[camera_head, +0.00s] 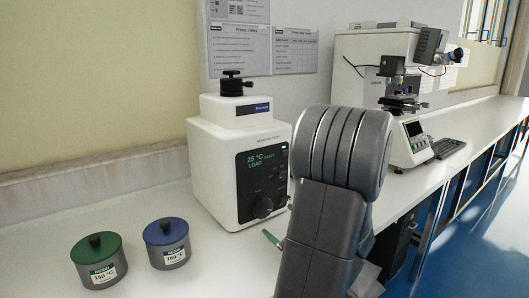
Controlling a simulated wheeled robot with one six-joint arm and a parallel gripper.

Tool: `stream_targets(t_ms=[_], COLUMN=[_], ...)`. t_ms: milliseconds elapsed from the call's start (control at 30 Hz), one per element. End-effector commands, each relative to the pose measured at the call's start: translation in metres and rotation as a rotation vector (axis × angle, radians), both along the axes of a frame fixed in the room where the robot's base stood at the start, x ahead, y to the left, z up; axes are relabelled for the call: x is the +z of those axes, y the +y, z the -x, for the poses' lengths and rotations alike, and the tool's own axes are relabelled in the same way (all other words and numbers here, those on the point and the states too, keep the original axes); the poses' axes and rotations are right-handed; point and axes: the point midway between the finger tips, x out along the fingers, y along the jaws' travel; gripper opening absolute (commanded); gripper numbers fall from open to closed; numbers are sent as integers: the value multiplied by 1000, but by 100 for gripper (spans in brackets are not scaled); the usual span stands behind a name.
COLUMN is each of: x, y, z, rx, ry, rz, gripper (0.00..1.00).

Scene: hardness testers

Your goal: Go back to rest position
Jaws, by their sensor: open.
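My arm, dark grey, rises at the lower middle of the head view and hides part of the bench behind it. The tips of my gripper (279,222) show just left of the arm, with green on them; the rest is hidden behind the arm. The tips are apart, with nothing seen between them. They are close to the lower right side of a white machine (217,172), which has a black front panel reading 25 °C and LOAD, a knob, and a black fitting on top. I cannot tell whether they touch it.
A green-lidded pot (98,262) labelled 150 °C and a blue-lidded pot (167,244) labelled 160 °C stand at the bench's front left. A white tester (365,75) and a keyboard (449,148) are further back right. Blue floor (480,240) is clear at right.

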Motion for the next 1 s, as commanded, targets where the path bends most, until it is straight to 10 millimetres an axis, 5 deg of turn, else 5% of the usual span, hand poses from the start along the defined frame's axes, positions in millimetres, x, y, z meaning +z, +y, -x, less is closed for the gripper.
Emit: stream_targets(t_ms=[333,1000], x=[0,0], y=[-31,37], z=[42,-49], rx=[-4,5], ry=[1,-1], rz=[-1,0], gripper=[82,82])
